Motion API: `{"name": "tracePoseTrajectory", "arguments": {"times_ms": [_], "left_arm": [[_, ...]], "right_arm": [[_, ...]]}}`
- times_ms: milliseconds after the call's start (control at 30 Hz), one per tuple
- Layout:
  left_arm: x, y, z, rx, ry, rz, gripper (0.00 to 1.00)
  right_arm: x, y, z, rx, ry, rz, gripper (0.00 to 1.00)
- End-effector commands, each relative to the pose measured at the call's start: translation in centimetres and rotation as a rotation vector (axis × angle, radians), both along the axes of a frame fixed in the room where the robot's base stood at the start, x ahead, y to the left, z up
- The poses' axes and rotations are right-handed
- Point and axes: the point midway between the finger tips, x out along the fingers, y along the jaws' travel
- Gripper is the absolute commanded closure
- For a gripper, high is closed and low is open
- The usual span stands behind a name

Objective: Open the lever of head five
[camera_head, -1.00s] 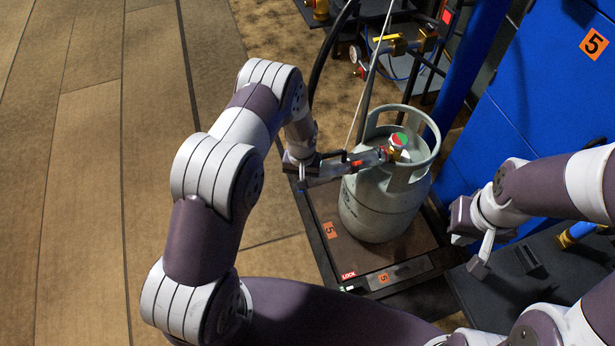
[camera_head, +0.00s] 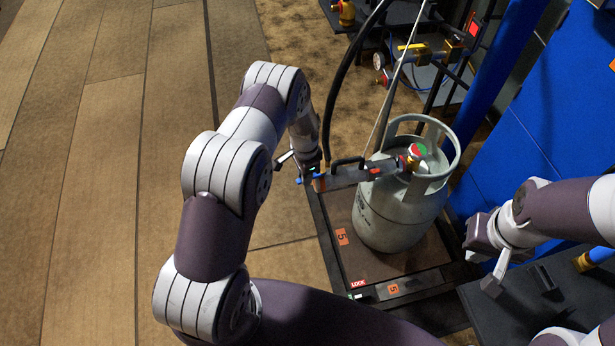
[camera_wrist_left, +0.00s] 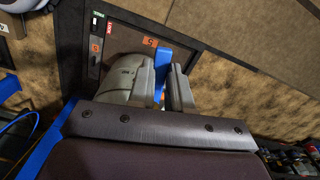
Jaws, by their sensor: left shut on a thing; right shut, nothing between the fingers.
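My left gripper (camera_head: 297,160) is at this end, partly hidden by my wrist. In the left wrist view the blue lever (camera_wrist_left: 164,56) shows between the two grey fingers, and the left gripper (camera_wrist_left: 160,88) is shut on it. My right gripper (camera_head: 493,284) is shut and empty, right of the cylinder and apart from it.
The cylinder stands on a scale platform (camera_head: 338,260) with orange "5" labels and a red LOCK mark. A black hose (camera_head: 335,95) rises from the head's left end. Blue panels (camera_head: 545,110) stand at right. Another station with gauges (camera_head: 415,55) is behind. The wooden floor at left is clear.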

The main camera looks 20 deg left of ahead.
Motion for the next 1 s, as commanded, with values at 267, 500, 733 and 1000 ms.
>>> {"name": "tracePoseTrajectory", "arguments": {"times_ms": [267, 500, 733, 1000], "left_arm": [[0.69, 0.56, 0.0, 0.001, -0.002, -0.14, 1.0], [0.92, 0.72, 0.04, 0.0, -0.001, -0.195, 1.0], [0.98, 0.75, 0.07, 0.001, -0.002, -0.207, 1.0], [0.99, 0.75, 0.08, 0.001, -0.003, -0.207, 0.72]], "right_arm": [[0.0, 0.0, -0.38, 0.0, 0.0, 0.0, 1.0], [0.01, 0.0, -0.48, 0.0, 0.0, 0.0, 1.0], [0.0, 0.0, -0.49, 0.0, 0.0, 0.0, 1.0], [0.0, 0.0, -0.48, 0.0, 0.0, 0.0, 1.0]]}}
